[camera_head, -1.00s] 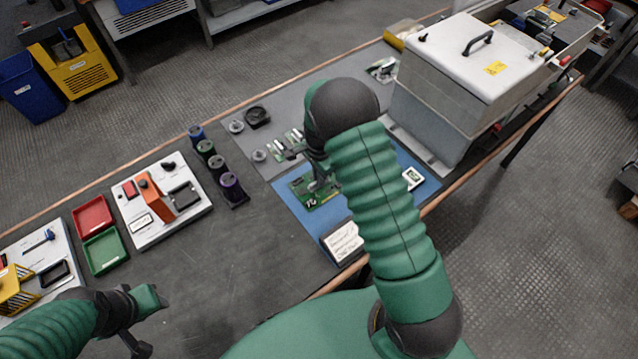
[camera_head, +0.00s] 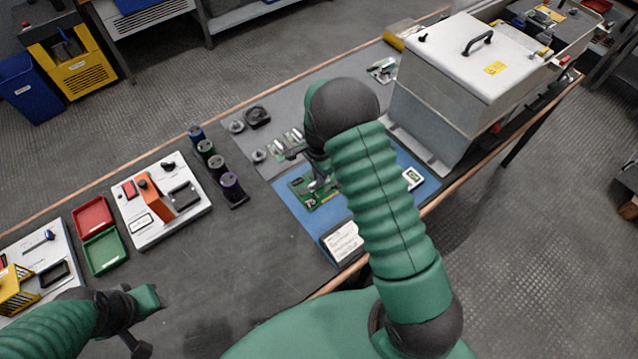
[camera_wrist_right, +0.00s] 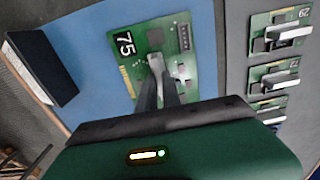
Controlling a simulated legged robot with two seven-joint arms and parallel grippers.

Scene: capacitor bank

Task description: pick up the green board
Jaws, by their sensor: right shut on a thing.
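The green board (camera_head: 310,191), marked 75, is over the blue mat (camera_head: 318,222) in the head view, partly hidden by my right arm. It also shows in the right wrist view (camera_wrist_right: 182,62). My right gripper (camera_head: 318,183) is shut on a pale upright part in the middle of the board; its fingers (camera_wrist_right: 158,90) point at that part in the wrist view. I cannot tell whether the board is clear of the mat. My left gripper (camera_head: 147,318) is at the lower left, away from the board; its jaw opening is unclear.
Smaller green boards (camera_wrist_right: 275,75) lie beside the mat. A white-labelled block (camera_head: 343,242) stands at the mat's front edge. A large grey box (camera_head: 445,95) stands to the right. A white panel (camera_head: 160,200) and red (camera_head: 93,215) and green (camera_head: 104,250) trays are left.

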